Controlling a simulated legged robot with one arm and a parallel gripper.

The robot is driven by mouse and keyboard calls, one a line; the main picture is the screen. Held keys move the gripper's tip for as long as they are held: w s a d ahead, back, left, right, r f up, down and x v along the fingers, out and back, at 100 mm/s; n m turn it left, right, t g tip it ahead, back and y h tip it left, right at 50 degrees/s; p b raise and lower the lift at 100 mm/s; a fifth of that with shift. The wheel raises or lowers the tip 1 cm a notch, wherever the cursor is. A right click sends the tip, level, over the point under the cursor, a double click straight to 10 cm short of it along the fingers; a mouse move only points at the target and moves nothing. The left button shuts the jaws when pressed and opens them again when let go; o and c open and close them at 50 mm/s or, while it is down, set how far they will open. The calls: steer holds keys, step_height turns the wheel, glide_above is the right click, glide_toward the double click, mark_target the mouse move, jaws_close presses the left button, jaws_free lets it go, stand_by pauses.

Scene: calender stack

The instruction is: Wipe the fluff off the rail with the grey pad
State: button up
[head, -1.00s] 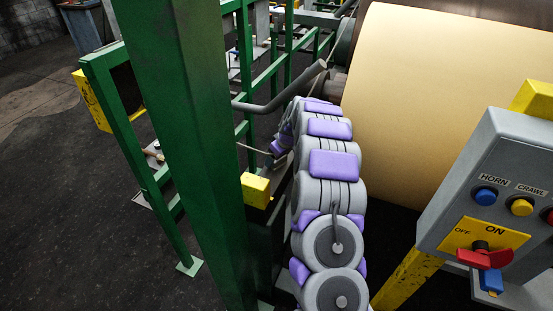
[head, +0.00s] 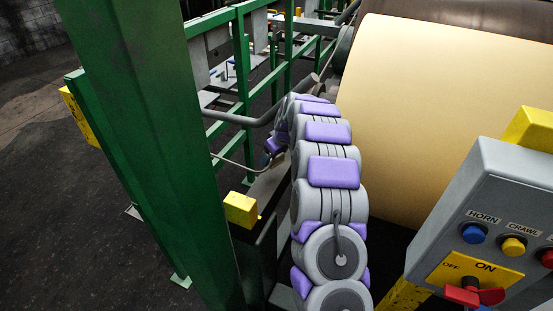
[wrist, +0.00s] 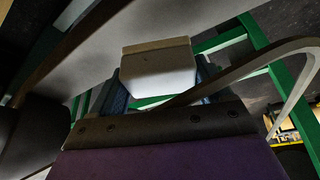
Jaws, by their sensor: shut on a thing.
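My gripper (head: 272,146) is small and partly hidden behind my arm in the head view, beyond the green post. In the wrist view its blue fingers (wrist: 118,97) are shut on the pale grey pad (wrist: 158,72), which has a tan back edge. A broad grey surface (wrist: 95,62) with a brown edge runs diagonally close beside the pad; it may be the rail, but I cannot tell for sure. I cannot tell whether the pad touches it. I can make out no fluff in either view.
A thick green post (head: 150,130) stands close on the left. A large cream roll (head: 450,110) fills the right, with a grey control box (head: 510,215) in front. A bent grey bar (head: 240,119) passes near my gripper. A yellow block (head: 240,209) sits below. Dark floor is open at left.

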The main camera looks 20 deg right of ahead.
steer(key=r, duration=0.2)
steer(key=shift+a+r+p, duration=0.25)
steer(key=shift+r+p, duration=0.1)
steer(key=shift+r, duration=0.2)
steer(key=shift+d, duration=0.35)
steer(key=shift+a, duration=0.3)
steer(key=shift+s, duration=0.1)
